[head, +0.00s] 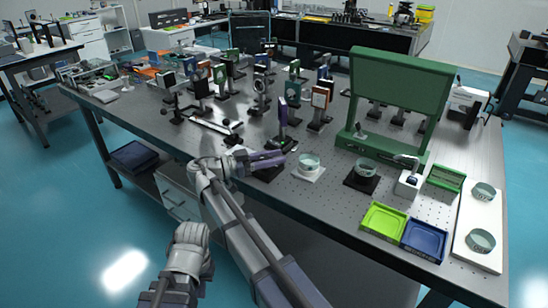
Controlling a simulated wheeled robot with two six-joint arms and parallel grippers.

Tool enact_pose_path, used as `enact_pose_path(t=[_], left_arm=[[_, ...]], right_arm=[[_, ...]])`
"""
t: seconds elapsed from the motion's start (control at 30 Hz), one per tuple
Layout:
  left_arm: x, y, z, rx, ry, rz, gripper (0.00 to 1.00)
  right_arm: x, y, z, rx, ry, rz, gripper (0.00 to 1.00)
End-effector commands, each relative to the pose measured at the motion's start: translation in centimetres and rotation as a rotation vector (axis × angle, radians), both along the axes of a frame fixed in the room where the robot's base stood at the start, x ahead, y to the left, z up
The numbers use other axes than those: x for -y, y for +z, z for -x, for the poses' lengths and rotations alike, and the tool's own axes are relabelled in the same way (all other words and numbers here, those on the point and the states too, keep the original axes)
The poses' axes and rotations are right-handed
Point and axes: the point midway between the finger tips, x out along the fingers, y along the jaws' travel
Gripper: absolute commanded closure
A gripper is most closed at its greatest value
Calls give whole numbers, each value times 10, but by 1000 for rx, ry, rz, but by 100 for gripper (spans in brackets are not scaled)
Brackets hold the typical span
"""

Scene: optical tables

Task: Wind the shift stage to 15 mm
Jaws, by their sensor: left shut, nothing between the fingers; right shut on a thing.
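My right gripper (262,159) reaches over the front edge of the optical table (312,205) and is shut. It is closed on a small part at a low dark block (268,174), which looks like the shift stage. The fingers cover the part between them, most likely the stage's knob. The stage's scale and its reading are too small or hidden to make out. My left gripper (190,234) is shut and empty, low in front of the table, clear of everything.
Two glass dishes stand right of my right gripper, one on a white base (308,172), one on a black base (361,180). Many post-mounted optics stand behind. A green frame (400,90), a lime tray (383,221) and a blue tray (424,240) are at right.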

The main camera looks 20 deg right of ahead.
Motion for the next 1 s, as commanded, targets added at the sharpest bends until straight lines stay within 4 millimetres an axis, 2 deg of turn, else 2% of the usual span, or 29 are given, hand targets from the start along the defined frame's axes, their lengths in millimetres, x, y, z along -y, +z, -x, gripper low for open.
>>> enact_pose_path(t=[0.3, 0.33, 0.57, 1.0], left_arm=[[0, 0, 0, 0, 0, 0, 100], [0, 0, 0, 0, 0, 0, 100], [0, 0, 0, 0, 0, 0, 100], [0, 0, 0, 0, 0, 0, 100]], right_arm=[[1, 0, 0, 0, -1, 1, 100], [0, 0, 0, 0, -1, 1, 61], [0, 0, 0, 0, 0, 0, 35], [1, 0, -2, 0, 0, 0, 33]])
